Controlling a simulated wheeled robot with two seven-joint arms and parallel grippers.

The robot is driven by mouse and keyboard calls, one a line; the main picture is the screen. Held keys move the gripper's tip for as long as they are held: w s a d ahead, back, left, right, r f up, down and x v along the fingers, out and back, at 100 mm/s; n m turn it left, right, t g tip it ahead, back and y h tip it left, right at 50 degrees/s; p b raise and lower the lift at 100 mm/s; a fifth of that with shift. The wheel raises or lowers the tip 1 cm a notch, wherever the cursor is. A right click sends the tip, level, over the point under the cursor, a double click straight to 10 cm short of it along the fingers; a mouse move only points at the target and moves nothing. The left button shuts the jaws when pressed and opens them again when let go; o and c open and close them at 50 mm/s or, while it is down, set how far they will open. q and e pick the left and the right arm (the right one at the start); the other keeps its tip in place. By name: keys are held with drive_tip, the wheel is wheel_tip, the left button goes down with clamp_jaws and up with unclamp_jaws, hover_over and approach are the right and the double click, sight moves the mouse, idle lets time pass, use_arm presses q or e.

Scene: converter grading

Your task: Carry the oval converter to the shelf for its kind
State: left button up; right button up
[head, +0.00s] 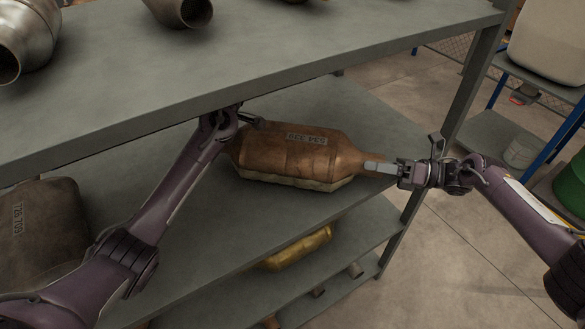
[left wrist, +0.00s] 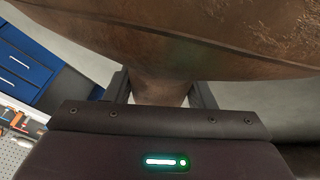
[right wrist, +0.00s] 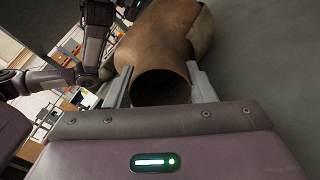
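The oval converter (head: 295,155), rusty brown with a pale lower edge and a label plate, is level over the middle shelf board (head: 390,130), below the top board. I cannot tell whether it touches the board. My left gripper (head: 240,123) is at its left neck; in the left wrist view the fingers close on both sides of that neck (left wrist: 160,92). My right gripper (head: 378,167) is at its right end; in the right wrist view the fingers flank the open pipe end (right wrist: 160,87) closely. The far finger is partly hidden in the head view.
The top board (head: 250,60) carries steel converters (head: 28,35) and spans above my left gripper. A dark, flat converter (head: 45,235) lies at left on the middle level. A yellowish converter (head: 298,247) is on a lower board. A shelf post (head: 470,80) stands at right, behind my right gripper.

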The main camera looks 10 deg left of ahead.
use_arm(q)
drive_tip(key=o, duration=0.4)
drive_tip(key=shift+s+r, duration=0.15)
drive_tip(key=shift+s, duration=0.05)
use_arm(e)
drive_tip(key=o, duration=0.4)
drive_tip(key=shift+s+d+r, duration=0.1)
drive_tip(key=shift+s+r, duration=0.05)
use_arm(q)
drive_tip(key=shift+o, duration=0.2)
drive_tip(key=shift+r, duration=0.1)
use_arm(e)
drive_tip(key=shift+o, duration=0.2)
drive_tip(key=shift+s, duration=0.1)
use_arm(q)
drive_tip(key=shift+w, duration=0.1)
drive_tip(key=v, duration=0.6)
drive_tip(key=shift+d+r, duration=0.2)
drive_tip(key=shift+r, duration=0.1)
drive_tip(key=shift+d+r, duration=0.1)
drive_tip(key=shift+r, duration=0.1)
use_arm(e)
drive_tip(key=shift+d, duration=0.15)
drive_tip(key=d, duration=1.1)
drive_tip(key=shift+d, duration=0.3)
